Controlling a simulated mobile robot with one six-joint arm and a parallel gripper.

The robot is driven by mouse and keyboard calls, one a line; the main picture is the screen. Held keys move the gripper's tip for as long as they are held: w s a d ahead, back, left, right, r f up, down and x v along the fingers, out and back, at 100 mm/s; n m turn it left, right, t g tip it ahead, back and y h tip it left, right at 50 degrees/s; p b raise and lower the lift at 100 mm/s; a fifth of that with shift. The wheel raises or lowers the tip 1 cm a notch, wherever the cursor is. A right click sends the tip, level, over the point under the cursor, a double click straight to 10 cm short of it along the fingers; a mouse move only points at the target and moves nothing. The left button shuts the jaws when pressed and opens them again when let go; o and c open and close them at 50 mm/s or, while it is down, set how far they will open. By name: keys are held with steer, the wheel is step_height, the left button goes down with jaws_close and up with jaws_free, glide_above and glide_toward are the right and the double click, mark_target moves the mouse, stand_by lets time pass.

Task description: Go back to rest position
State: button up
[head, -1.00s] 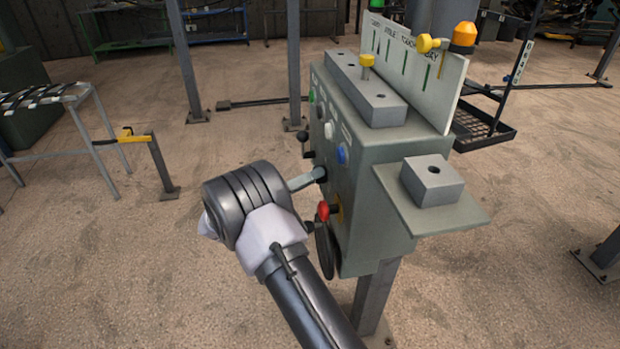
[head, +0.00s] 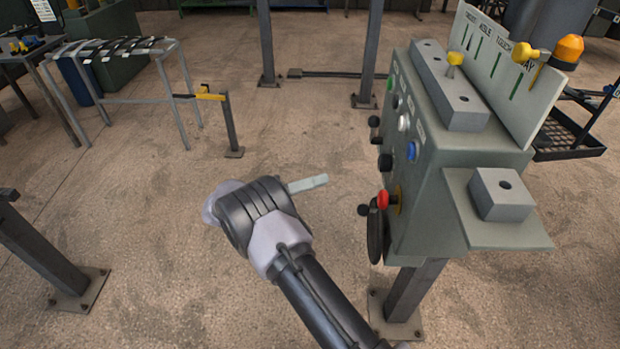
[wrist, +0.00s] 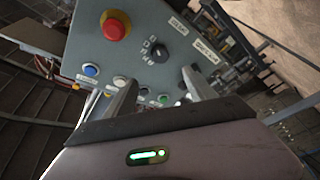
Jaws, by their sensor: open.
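My gripper (head: 308,184) is to the left of the grey control box (head: 447,210), with clear space between them in the head view. In the wrist view my gripper (wrist: 157,92) shows two fingers spread apart with nothing between them. Beyond them the control box panel (wrist: 155,60) carries a red mushroom button (wrist: 116,26), a black knob (wrist: 158,52), a blue button (wrist: 90,71) and a white button. The red button (head: 384,199) also shows in the head view on the box's left face.
A grey block with a yellow peg (head: 454,62) sits on the box, and another block (head: 501,194) on its side shelf. A post (head: 404,290) supports the box. A rack (head: 117,50) stands at the far left.

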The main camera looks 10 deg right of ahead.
steer(key=shift+a+f, duration=0.2)
steer(key=shift+a, duration=0.7)
steer(key=s+d+r+n+g+y, duration=0.1)
steer(key=s+d+r+n+y, duration=0.1)
steer(key=s+d+r+y, duration=0.45)
steer(key=s+d+r+n+g+y, duration=0.1)
steer(key=s+d+r+g+y, duration=0.2)
steer(key=s+r, duration=0.55)
steer(key=s+a+t+y, duration=0.9)
steer(key=s+a+y, duration=0.3)
steer(key=s, duration=0.3)
